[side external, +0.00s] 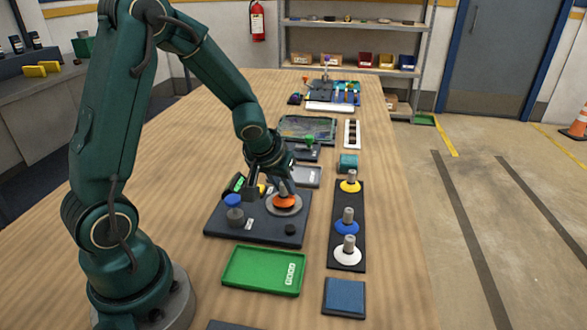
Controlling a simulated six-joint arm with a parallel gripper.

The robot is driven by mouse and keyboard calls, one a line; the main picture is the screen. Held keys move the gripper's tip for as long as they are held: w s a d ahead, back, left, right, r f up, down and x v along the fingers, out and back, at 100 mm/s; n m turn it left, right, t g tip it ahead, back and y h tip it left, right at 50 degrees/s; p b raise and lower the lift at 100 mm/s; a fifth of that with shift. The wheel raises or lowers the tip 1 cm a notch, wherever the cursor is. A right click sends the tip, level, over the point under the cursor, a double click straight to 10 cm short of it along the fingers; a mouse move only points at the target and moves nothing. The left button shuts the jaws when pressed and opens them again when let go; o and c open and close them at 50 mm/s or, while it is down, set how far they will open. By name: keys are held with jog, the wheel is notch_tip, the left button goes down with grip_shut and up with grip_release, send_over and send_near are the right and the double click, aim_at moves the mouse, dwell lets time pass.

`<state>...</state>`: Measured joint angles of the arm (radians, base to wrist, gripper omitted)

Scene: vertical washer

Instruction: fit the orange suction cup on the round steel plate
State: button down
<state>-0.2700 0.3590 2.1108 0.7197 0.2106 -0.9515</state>
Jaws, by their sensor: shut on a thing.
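The orange suction cup (285,201) is at the round steel plate (289,211), on the right part of a dark base board (258,232). My gripper (284,186) is above the plate and shut on the cup's grey stem. The cup looks upright and over the middle of the plate. I cannot tell whether it touches the plate or hovers just above it.
A black rack (347,236) to the right holds a yellow cup (350,186), a blue cup (347,224) and a white cup (347,255). A blue-capped part (234,205) stands left on the board. A green tray (263,271) and blue block (344,298) lie in front.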

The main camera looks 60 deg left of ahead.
jog(key=shift+f, duration=0.2)
dwell(0.4)
jog(key=shift+c, duration=1.4)
grip_release()
jog(key=shift+r, duration=3.5)
